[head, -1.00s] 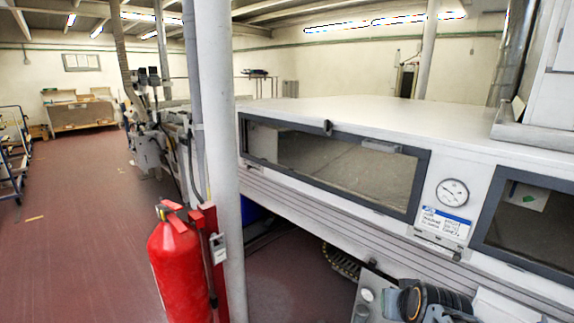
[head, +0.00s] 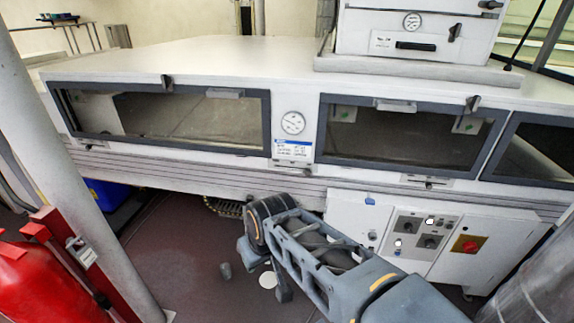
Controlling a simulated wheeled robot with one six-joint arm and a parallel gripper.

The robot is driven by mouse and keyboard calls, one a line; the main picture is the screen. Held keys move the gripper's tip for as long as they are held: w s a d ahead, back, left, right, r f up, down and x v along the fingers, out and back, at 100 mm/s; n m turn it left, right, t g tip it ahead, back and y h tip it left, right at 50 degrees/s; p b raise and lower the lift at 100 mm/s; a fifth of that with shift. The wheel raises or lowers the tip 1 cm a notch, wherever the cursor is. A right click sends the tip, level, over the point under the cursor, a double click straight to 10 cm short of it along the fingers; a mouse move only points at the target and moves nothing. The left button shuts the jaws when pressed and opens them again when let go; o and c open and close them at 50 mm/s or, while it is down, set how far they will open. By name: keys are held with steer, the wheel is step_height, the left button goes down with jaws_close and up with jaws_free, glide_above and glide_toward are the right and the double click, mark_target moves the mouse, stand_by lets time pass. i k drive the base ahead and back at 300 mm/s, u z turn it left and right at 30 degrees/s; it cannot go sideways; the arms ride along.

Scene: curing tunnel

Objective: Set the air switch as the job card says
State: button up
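The job card (head: 292,150), white with a blue header, is fixed to the tunnel front below a round gauge (head: 293,122). Its print is too small to read. A control panel (head: 421,234) on the white cabinet at lower right carries dark rotary knobs, one at upper left (head: 407,224) and one lower right (head: 430,241), and small white lights. I cannot tell which control is the air switch, nor read the knob settings. My arm reaches from the lower right toward the middle, left of the panel. My gripper, around the arm's lower end (head: 283,285), shows no clear fingers.
A red switch on a yellow plate (head: 467,246) sits right of the panel. A red extinguisher (head: 40,280) and a pale post (head: 85,170) stand at left. The tunnel's windowed front (head: 410,130) overhangs the cabinet. Some red floor (head: 180,250) is clear below.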

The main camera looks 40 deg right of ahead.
mark_target(408, 227)
steer(key=z, duration=2.4)
